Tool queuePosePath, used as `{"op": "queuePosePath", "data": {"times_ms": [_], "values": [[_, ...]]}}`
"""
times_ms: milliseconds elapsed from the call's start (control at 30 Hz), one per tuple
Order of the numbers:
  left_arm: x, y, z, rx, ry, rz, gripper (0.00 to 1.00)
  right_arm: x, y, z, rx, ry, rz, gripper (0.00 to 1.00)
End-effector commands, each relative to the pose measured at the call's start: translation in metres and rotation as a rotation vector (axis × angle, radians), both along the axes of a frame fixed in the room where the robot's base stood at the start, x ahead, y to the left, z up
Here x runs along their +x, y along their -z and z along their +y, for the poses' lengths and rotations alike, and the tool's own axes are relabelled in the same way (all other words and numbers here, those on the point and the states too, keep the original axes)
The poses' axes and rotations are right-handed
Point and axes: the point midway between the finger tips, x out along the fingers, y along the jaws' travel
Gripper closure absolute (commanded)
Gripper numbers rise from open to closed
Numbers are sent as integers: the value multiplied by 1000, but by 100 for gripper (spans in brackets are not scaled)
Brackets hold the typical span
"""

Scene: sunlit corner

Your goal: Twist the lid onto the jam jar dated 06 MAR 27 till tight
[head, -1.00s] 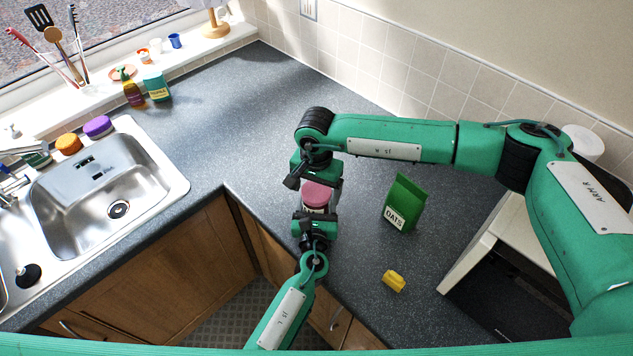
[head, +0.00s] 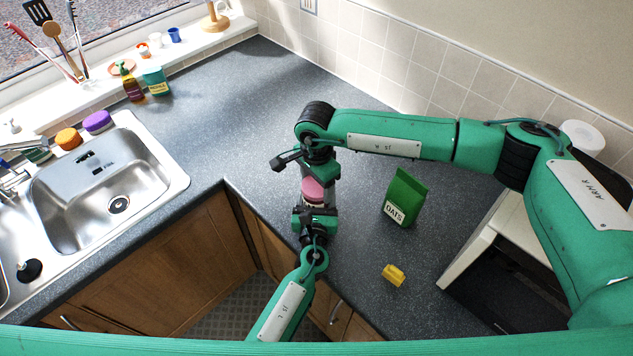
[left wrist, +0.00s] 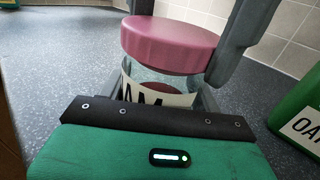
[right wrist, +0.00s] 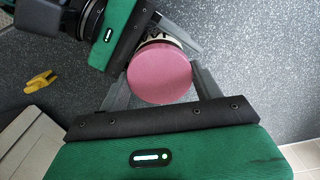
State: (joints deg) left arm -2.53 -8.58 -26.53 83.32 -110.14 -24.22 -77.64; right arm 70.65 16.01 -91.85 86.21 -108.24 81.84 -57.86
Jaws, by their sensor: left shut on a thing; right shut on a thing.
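The jam jar (left wrist: 150,88) is clear glass with a white label reading "AM" in part; no date is legible. My left gripper (left wrist: 185,70) is shut around the jar, which stands upright. The pink lid (left wrist: 170,44) sits over the jar's mouth; I cannot tell how tightly. It shows in the head view (head: 312,190) between my two grippers, and from above in the right wrist view (right wrist: 160,74). My right gripper (right wrist: 160,88) comes from above and is shut on the lid, a finger at each side. In the head view the jar is mostly hidden.
A green oats packet (head: 403,198) stands right of the jar, with a yellow object (head: 394,275) nearer the front. A white-framed appliance (head: 480,235) is further right.

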Motion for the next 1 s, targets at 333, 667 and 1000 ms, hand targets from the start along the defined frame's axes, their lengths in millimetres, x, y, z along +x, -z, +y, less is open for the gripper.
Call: {"op": "queuePosePath", "data": {"times_ms": [333,667,1000], "values": [[0,0,0,0,-1,0,99,0,0,0,0,561,1,62],[0,0,0,0,0,0,99,0,1,0,0,1099,1,62],[0,0,0,0,0,0,99,0,1,0,1,1454,0,62]]}}
